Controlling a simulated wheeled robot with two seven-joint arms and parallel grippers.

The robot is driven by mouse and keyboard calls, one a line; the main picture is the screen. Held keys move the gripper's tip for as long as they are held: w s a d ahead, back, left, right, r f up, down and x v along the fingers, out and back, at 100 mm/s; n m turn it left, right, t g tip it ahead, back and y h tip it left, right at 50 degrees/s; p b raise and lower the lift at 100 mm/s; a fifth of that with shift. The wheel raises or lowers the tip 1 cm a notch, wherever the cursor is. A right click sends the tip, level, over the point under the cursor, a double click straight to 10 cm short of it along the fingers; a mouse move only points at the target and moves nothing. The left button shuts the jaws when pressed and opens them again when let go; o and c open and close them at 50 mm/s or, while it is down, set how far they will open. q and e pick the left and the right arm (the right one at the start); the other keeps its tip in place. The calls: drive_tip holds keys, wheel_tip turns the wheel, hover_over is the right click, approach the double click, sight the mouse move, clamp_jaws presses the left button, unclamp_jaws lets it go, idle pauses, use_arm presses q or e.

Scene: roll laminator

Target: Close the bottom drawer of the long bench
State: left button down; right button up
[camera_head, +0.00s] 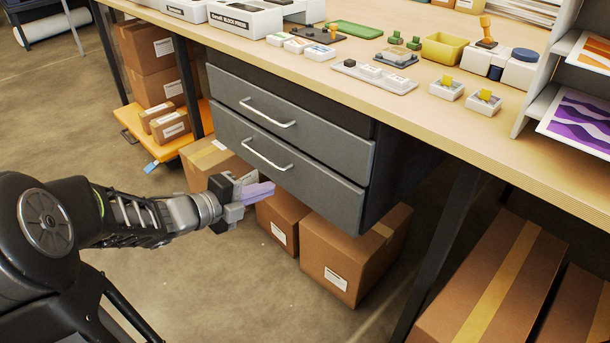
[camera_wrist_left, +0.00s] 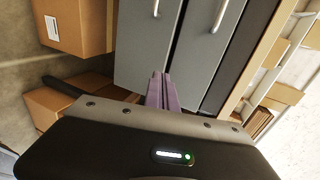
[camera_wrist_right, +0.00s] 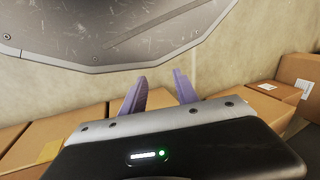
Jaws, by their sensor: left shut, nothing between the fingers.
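The long bench (camera_head: 460,128) has two grey drawers with bar handles under its top. The bottom drawer (camera_head: 318,178) is below the top drawer (camera_head: 325,138); I cannot tell exactly how far its front stands out. Its front also shows in the left wrist view (camera_wrist_left: 139,42). My left gripper (camera_head: 268,188) is shut and empty, its purple fingers close to the lower part of the bottom drawer front, below the handle (camera_head: 262,158). I cannot tell whether they touch it. My right gripper (camera_wrist_right: 162,78) is open and empty, and is outside the head view.
Cardboard boxes (camera_head: 345,258) stand under the drawers, and more boxes (camera_head: 490,285) lie under the bench at the right. A dark bench leg (camera_head: 440,245) stands between them. An orange cart (camera_head: 180,140) with boxes is at the left. The floor (camera_head: 230,300) in front is clear.

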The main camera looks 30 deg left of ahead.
use_arm(q)
drive_tip(key=shift+w+f, duration=0.1)
drive_tip(key=b, duration=0.4)
approach(313, 167)
drive_tip(key=w+d, duration=0.1)
drive_tip(key=w+d+f, duration=0.1)
drive_tip(key=w, duration=0.1)
drive_tip(key=w+f, duration=0.1)
drive_tip(key=shift+w+d, duration=0.3)
drive_tip(key=shift+d, duration=0.1)
drive_tip(key=shift+w+d, duration=0.1)
drive_tip(key=shift+w, duration=0.4)
drive_tip(key=shift+w+d+b, duration=0.3)
drive_tip(key=shift+w+d, duration=0.05)
drive_tip(key=shift+w, duration=0.55)
drive_tip(key=shift+w+r, duration=0.1)
drive_tip(key=shift+r, duration=0.2)
